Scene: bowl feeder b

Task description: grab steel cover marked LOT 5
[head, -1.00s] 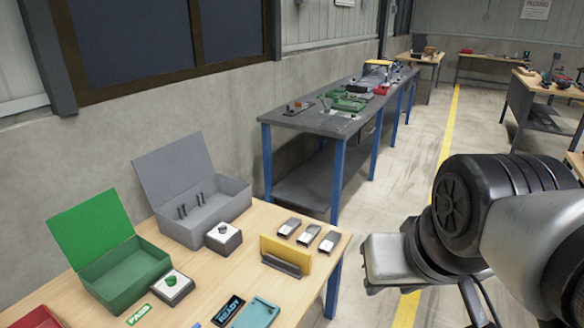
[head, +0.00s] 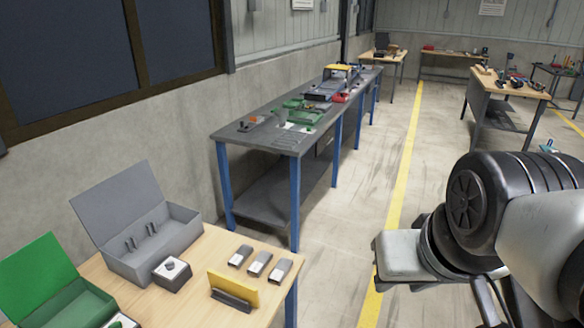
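Three small steel covers lie in a row on the near wooden table: a left one (head: 240,256), a middle one (head: 260,263) and a right one (head: 280,270). Each has a pale face and a dark end. Any lot marking is too small to read, so I cannot tell which is LOT 5. My arm is at the right of the head view, well apart from the covers and over the floor. My gripper's fingers do not show.
A yellow plate in a dark stand (head: 233,289) is just in front of the covers. A grey open box (head: 150,250), a button block (head: 172,273) and a green open box (head: 60,300) are to the left. A long grey workbench (head: 270,135) stands behind; the aisle floor (head: 345,235) is clear.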

